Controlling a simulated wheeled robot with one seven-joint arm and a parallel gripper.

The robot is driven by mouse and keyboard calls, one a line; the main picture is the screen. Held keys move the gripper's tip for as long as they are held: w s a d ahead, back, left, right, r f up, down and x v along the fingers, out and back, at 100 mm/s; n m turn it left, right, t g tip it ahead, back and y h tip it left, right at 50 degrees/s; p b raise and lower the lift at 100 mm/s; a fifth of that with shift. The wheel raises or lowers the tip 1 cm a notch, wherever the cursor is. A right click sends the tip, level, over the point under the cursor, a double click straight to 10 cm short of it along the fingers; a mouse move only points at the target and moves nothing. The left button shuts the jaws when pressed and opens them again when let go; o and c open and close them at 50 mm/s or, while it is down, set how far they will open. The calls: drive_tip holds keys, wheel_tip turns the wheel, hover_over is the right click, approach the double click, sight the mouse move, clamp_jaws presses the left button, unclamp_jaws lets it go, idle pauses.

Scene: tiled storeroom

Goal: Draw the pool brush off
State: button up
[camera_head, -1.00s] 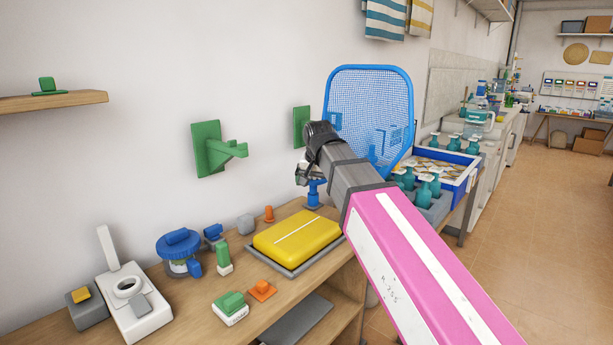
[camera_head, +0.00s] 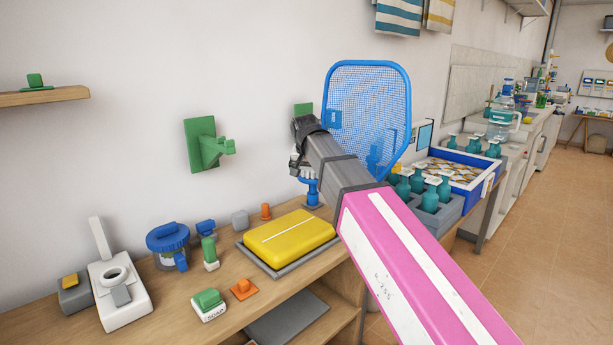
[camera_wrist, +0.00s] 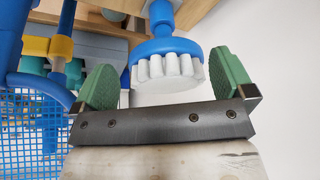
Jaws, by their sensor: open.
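The pool brush (camera_wrist: 168,66) has a round blue head with a ring of white bristles. In the head view its blue post (camera_head: 312,188) rises from the shelf, partly hidden by my arm. My gripper (camera_wrist: 166,80) is open, with a green pad on each side of the brush head in the wrist view. The right pad looks close to the head's edge; I cannot tell whether it touches. In the head view my gripper (camera_head: 299,168) is at the top of the post, and its fingers are hard to make out.
A blue skimmer net (camera_head: 367,105) stands right behind my wrist. A yellow case (camera_head: 290,237) on a grey tray lies in front of the post. A jar with a blue lid (camera_head: 168,240) and small items crowd the left. A green wall bracket (camera_head: 205,145) sticks out. Teal bottles (camera_head: 430,195) stand right.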

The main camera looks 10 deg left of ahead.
drive_tip(key=w, duration=0.6)
drive_tip(key=shift+w+f, duration=0.15)
drive_tip(key=shift+w, duration=0.05)
drive_tip(key=shift+w+f, duration=0.1)
drive_tip(key=shift+f, duration=0.35)
drive_tip(key=shift+r, duration=0.1)
drive_tip(key=c, duration=0.7)
